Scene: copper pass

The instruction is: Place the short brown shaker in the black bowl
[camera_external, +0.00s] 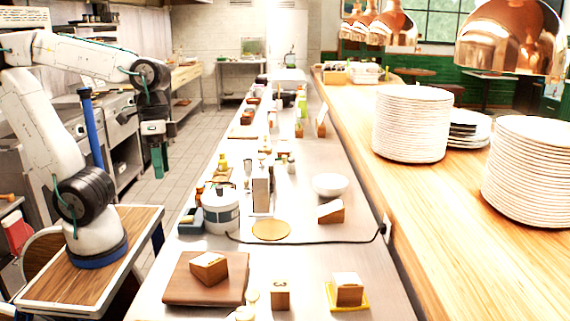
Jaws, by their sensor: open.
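My gripper (159,170) points down in the air at the left, over the floor beside the steel counter (310,255). It is open, with nothing seen between its fingers, and is apart from everything on the counter. A small dark, bowl-like thing (288,98) stands far back on the counter; it may be the black bowl, but it is too small to be sure. I cannot pick out the short brown shaker with certainty among the small brown and amber items on the counter.
A white tub (221,212), a white bowl (331,184), a round tan board (271,230) and a brown board (190,283) with a wooden block crowd the counter. A black cable (310,242) crosses it. Plate stacks (410,125) stand on the wooden ledge at right.

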